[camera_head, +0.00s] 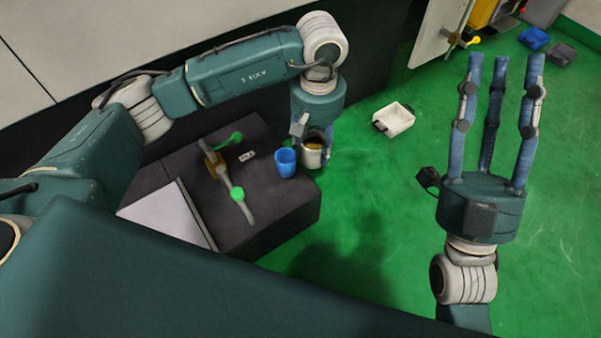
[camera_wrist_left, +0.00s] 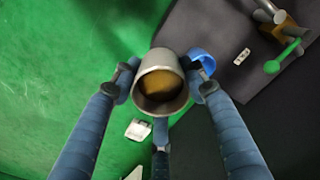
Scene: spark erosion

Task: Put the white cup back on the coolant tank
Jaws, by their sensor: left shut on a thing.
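The white cup (camera_head: 312,153), greyish with brown contents, is held in my left gripper (camera_head: 313,142). In the left wrist view the cup (camera_wrist_left: 162,62) sits between the fingers of my left gripper (camera_wrist_left: 162,90), its mouth towards the camera. The dark box with valves on top, which I take for the coolant tank (camera_head: 270,207), stands below my left arm. The cup shows at the tank's right edge; its height above the top cannot be told. My right gripper (camera_head: 496,80) is open and empty, fingers pointing up, over the green floor at the right.
A blue cup (camera_head: 285,162) stands on the tank close beside the white cup. A valve pipe with green handles (camera_head: 236,192) and a small pale label-like piece (camera_head: 247,156) lie further left. A white bin (camera_head: 394,119) stands on the floor. The tank top's front part is bare.

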